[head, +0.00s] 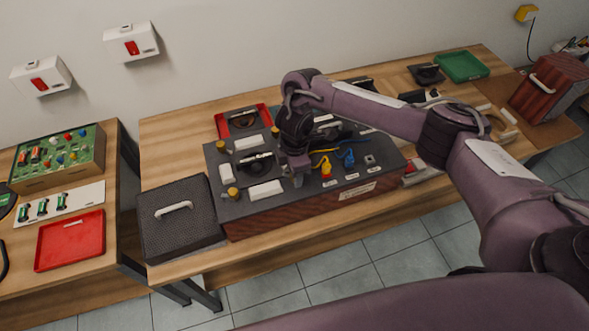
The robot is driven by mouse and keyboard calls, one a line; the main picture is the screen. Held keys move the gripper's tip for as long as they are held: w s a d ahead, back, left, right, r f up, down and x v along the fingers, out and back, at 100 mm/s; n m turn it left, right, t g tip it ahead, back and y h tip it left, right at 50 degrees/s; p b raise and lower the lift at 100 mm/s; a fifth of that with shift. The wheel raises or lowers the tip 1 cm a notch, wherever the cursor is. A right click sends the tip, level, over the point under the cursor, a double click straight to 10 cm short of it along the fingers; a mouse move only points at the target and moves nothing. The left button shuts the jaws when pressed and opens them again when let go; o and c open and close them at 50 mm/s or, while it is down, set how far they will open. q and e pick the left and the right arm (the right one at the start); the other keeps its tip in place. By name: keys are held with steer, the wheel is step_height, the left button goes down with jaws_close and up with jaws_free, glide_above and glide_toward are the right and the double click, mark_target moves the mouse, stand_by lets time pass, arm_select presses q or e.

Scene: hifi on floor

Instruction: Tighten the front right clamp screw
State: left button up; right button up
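The hifi unit (215,180) has a dark top and a wooden front, and stands on the wooden table. A round black part (255,162) sits on its top with white blocks around it. Brass-coloured clamp screws show at the back left (220,146), back right (275,131) and front left (233,193) of that part. My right gripper (297,181) points down at its front right corner. The front right screw is hidden behind the gripper, and I cannot tell whether the fingers touch it or are open. My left gripper is out of view.
Red (327,172) and blue (349,160) plugs with cables stand just right of my gripper. A side table holds another red tray (70,262).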

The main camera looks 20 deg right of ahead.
steer(key=shift+r+p, duration=0.7)
steer(key=shift+r, duration=3.2)
